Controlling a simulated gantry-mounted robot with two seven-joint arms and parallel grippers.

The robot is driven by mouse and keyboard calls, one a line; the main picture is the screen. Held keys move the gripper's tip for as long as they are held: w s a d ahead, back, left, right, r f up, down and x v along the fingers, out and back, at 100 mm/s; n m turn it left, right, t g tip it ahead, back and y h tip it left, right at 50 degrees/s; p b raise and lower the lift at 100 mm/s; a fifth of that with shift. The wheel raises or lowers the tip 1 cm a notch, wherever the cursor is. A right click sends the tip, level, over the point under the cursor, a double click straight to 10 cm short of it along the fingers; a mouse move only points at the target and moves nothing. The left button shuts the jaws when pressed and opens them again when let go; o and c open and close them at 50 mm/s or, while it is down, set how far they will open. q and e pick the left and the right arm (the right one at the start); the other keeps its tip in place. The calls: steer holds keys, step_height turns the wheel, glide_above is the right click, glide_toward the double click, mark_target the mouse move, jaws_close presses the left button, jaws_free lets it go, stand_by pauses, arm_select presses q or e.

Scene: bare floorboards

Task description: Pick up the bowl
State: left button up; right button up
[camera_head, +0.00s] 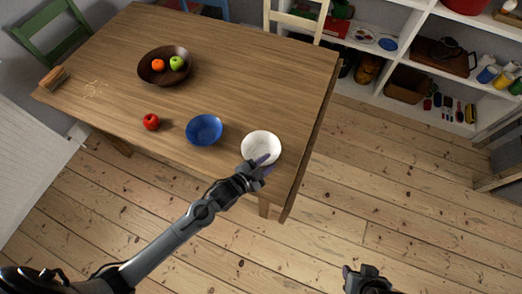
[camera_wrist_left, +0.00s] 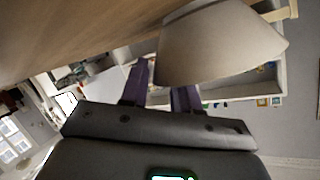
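A white bowl (camera_head: 261,146) stands upright near the table's front right corner. My left gripper (camera_head: 264,164) is at its near rim, with purple fingers spread apart. In the left wrist view, the pale bowl (camera_wrist_left: 215,45) covers the tip of one finger, while the other finger shows beside it. A gap shows between the fingers; I cannot tell whether they touch the bowl. A blue bowl (camera_head: 204,130) stands to its left, and a dark brown bowl (camera_head: 153,76) holding fruit is farther back. My right gripper (camera_head: 362,276) is low over the floor, only partly in view.
The wooden table (camera_head: 250,75) has free room behind the white bowl. A red apple (camera_head: 151,121) lies left of the blue bowl. Chairs stand at the table's far side, including a green one (camera_head: 52,35). White shelves (camera_head: 400,45) stand at the back right.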

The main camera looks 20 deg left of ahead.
arm_select(q)
jaws_close()
steer(key=shift+r, duration=0.1)
